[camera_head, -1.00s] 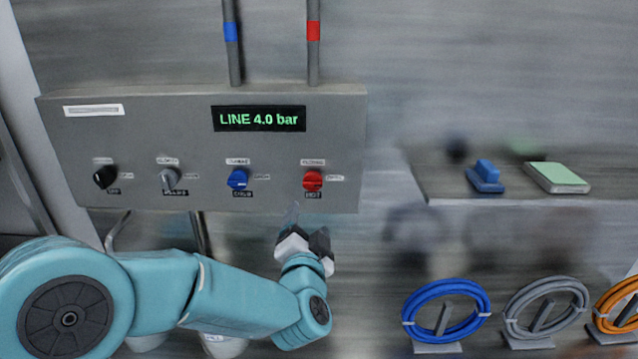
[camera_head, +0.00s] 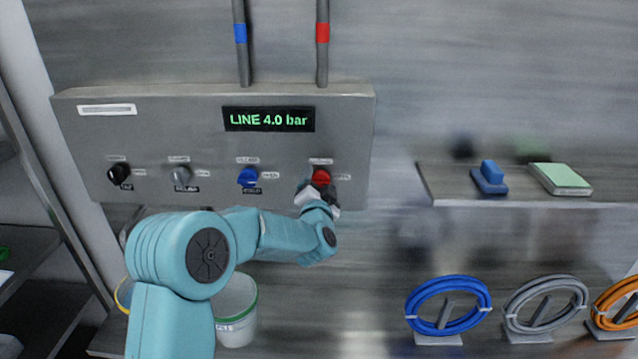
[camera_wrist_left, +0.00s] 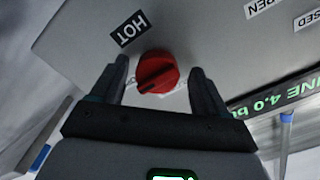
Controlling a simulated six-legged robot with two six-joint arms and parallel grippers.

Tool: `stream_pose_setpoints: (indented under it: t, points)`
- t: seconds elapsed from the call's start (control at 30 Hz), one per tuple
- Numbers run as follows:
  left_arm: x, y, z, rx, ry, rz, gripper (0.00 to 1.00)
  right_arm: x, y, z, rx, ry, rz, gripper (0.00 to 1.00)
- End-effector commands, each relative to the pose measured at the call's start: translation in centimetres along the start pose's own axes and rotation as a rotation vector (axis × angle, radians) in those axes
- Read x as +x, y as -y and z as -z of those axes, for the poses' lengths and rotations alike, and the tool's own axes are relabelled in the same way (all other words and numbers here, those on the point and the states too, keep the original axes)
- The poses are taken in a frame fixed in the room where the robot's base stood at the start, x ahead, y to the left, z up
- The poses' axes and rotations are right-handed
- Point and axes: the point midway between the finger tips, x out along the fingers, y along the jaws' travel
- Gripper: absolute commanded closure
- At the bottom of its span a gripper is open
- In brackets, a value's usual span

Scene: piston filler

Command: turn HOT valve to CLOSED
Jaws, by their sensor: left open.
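The red HOT valve knob (camera_head: 321,177) is on the grey panel (camera_head: 215,105), at the right end of the row of knobs. My left gripper (camera_head: 319,190) is right at it, from below and in front. In the left wrist view the red knob (camera_wrist_left: 157,72) sits between the two open fingers (camera_wrist_left: 160,80), with the HOT label (camera_wrist_left: 130,28) beside it. Neither finger clearly touches the knob. A dark line runs across the knob face. Parts of the OPEN and CLOSED labels show at the top right of the wrist view. My right gripper is not in view.
Blue (camera_head: 248,178), grey (camera_head: 181,175) and black (camera_head: 118,172) knobs sit left on the panel. A display (camera_head: 268,119) reads LINE 4.0 bar. A shelf (camera_head: 520,199) and coiled hoses (camera_head: 448,305) are at right. A white bucket (camera_head: 237,310) stands below.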

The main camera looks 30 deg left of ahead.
Motion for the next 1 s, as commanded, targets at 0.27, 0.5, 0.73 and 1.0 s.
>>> stream_pose_setpoints:
  t: [0.27,0.5,0.73,1.0]
  points:
    - [-0.1,-0.1,0.0,0.0,0.0,-0.001,0.74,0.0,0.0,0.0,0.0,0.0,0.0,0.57]
    - [-0.1,-0.1,-0.1,-0.006,0.001,-0.002,0.81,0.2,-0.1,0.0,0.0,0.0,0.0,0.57]
    - [-0.1,-0.3,-0.3,-0.077,0.002,-0.003,0.81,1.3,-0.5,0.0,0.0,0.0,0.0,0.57]
    - [-0.1,-0.5,-0.5,-0.285,0.002,-0.001,0.81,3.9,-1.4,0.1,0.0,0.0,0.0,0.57]
